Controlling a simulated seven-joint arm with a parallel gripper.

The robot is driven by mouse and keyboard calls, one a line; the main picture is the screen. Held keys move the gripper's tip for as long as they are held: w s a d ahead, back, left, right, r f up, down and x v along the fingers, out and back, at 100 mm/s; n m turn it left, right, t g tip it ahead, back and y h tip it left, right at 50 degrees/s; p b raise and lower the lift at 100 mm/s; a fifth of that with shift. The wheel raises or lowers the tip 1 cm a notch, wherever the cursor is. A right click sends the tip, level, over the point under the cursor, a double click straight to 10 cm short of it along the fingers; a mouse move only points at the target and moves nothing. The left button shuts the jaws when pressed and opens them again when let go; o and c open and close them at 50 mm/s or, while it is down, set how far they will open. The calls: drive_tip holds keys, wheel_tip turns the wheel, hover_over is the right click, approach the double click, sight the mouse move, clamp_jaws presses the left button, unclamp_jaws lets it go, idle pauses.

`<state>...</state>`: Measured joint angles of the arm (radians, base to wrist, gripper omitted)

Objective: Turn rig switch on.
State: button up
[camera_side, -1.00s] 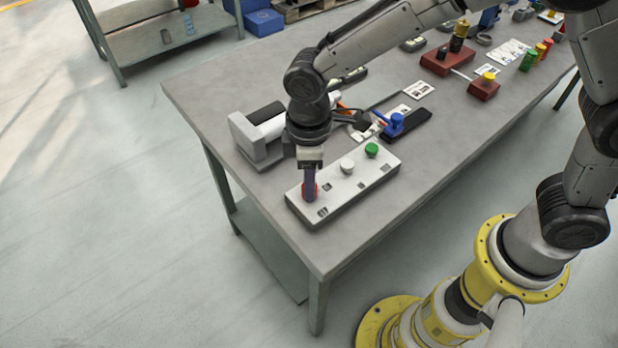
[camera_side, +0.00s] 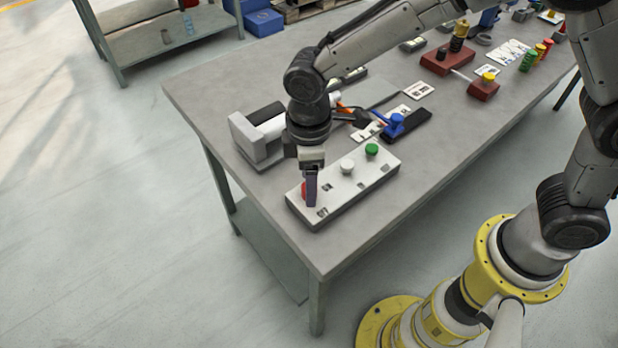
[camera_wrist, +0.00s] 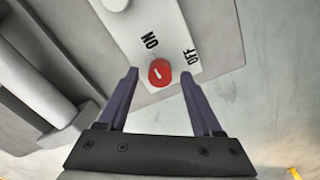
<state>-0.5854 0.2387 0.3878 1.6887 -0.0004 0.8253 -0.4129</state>
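The switch box (camera_side: 343,193) is a long pale panel near the table's left front edge. A red round knob (camera_wrist: 160,73) with a white mark sits at its near end in the wrist view, beside the printed words ON and OFF. The red knob also shows in the side view (camera_side: 304,190), partly hidden by my fingers. My gripper (camera_wrist: 160,75) is open, with one purple finger on each side of the knob and visible gaps between. In the side view my gripper (camera_side: 311,199) points down at the knob. Contact is not clear there.
White (camera_side: 347,167) and green (camera_side: 371,150) knobs stand farther along the box. A grey fixture (camera_side: 250,145) stands left of my wrist. A blue-handled device (camera_side: 396,124) lies behind the box. The table's front right strip is clear.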

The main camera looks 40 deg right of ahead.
wheel_tip(320, 180, up, 14)
idle(0.6)
drive_tip(key=shift+f, duration=0.1)
